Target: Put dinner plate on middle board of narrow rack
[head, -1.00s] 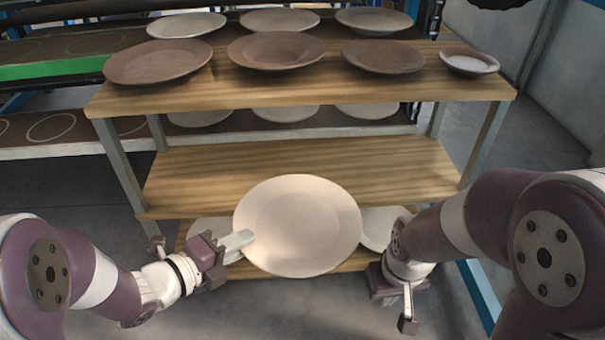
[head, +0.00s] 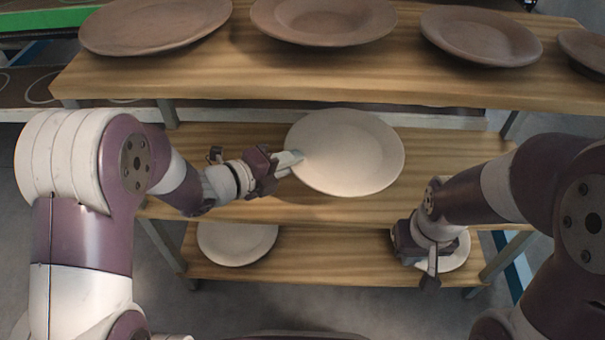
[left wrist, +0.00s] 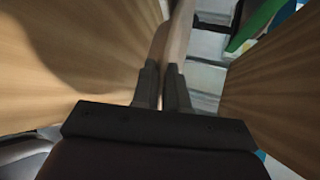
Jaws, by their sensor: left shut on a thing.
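The pale dinner plate (head: 348,155) is at the middle board (head: 450,160) of the narrow rack, roughly level and between the board and the top shelf. My left gripper (head: 292,160) is shut on its left rim. In the left wrist view the plate (left wrist: 180,35) shows edge-on between the fingers (left wrist: 163,85), with a wooden board on either side. A shadow lies on the left-hand board, and a gap shows between it and the plate. My right gripper (head: 430,262) hangs by the lower right of the rack, apart from the dinner plate; its jaw opening is unclear.
The top shelf (head: 300,85) holds several brown plates. The bottom board (head: 330,260) holds a pale plate (head: 237,243) at left and another (head: 455,252) at right, partly hidden by my right gripper. The middle board is otherwise clear.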

